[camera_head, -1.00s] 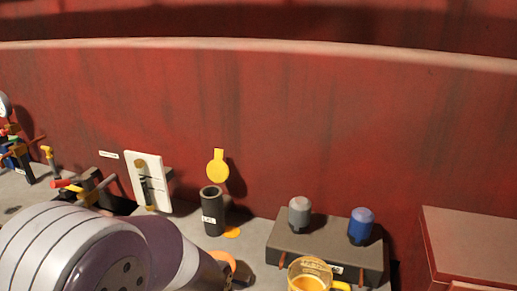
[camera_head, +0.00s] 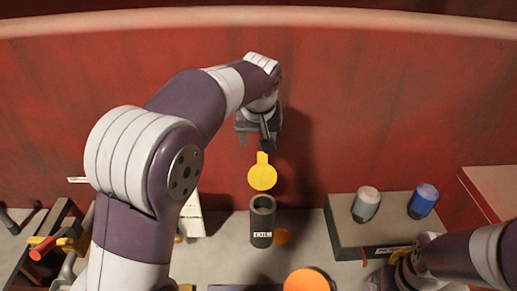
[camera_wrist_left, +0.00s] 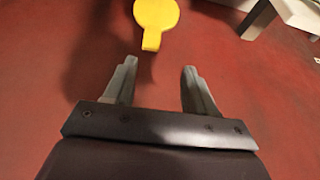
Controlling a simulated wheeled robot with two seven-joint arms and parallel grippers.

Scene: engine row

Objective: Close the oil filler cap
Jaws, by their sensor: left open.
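The yellow oil filler cap (camera_head: 262,176) stands raised behind the dark filler neck (camera_head: 262,222), whose round mouth is uncovered. My left gripper (camera_head: 266,140) is just above the cap's tab, close to the red wall. In the left wrist view the cap (camera_wrist_left: 156,14) is at the top, its tab pointing down toward the gap between the open fingers (camera_wrist_left: 160,78). The fingers look empty and apart from the tab. The filler neck does not show clearly in that view. My right arm comes in at the lower right of the head view; its fingertips cannot be made out.
A dark block (camera_head: 375,228) with a grey knob (camera_head: 366,203) and a blue knob (camera_head: 423,200) stands right of the neck. A red-handled valve (camera_head: 42,248) is at the left. An orange disc (camera_head: 307,281) is in front. The red wall (camera_head: 380,110) rises close behind.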

